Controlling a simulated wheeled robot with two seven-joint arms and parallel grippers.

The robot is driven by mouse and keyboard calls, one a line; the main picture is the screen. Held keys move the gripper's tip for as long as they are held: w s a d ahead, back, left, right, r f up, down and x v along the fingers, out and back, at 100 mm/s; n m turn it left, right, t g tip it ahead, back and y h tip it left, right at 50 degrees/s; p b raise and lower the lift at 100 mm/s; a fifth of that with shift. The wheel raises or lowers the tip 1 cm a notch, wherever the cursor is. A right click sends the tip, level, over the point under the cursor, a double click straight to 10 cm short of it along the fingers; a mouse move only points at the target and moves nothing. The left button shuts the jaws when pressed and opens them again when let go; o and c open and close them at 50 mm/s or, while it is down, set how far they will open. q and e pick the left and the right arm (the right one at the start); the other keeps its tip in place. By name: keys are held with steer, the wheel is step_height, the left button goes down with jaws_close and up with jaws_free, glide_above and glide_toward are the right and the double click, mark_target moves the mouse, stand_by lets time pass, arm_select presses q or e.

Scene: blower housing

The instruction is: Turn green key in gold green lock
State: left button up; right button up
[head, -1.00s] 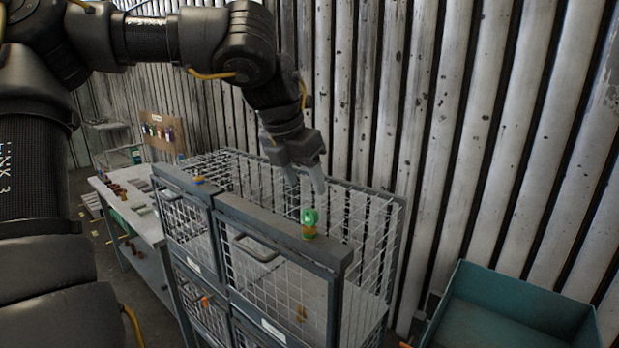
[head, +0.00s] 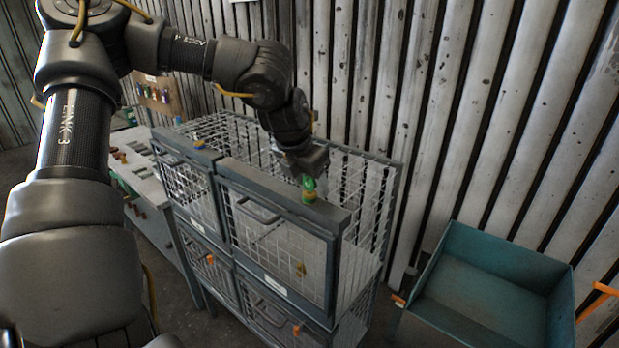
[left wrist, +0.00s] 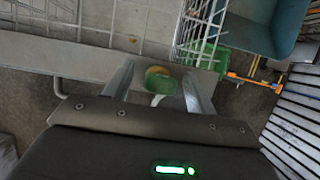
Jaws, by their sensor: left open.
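The green key (head: 309,184) stands upright in the gold and green lock (head: 309,197) on the top rail of the grey wire cage. In the left wrist view, the key (left wrist: 164,84) lies between the two fingers of my left gripper (left wrist: 160,85), and the gold part of the lock (left wrist: 155,72) shows beyond it. My left gripper (head: 306,168) is open and comes down over the key from behind. I cannot tell whether either finger touches the key. The fingertips are partly hidden in the head view. My right gripper is not in view.
The wire cage (head: 370,160) has several mesh doors with handles. A blue and yellow lock (head: 199,144) sits on the rail to the left. A workbench (head: 142,175) stands at the left, a teal bin (head: 480,285) at the right. A corrugated wall rises close behind the cage.

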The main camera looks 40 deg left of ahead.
arm_select(q)
steer(key=c, duration=1.1)
steer(key=shift+o, duration=0.2)
steer(key=shift+m, duration=0.4)
steer(key=shift+m+h+b, duration=0.35)
steer(key=shift+m+h, duration=0.25)
steer(key=shift+m, duration=0.6)
steer(key=shift+m+h, duration=0.3)
steer(key=shift+m, duration=0.5)
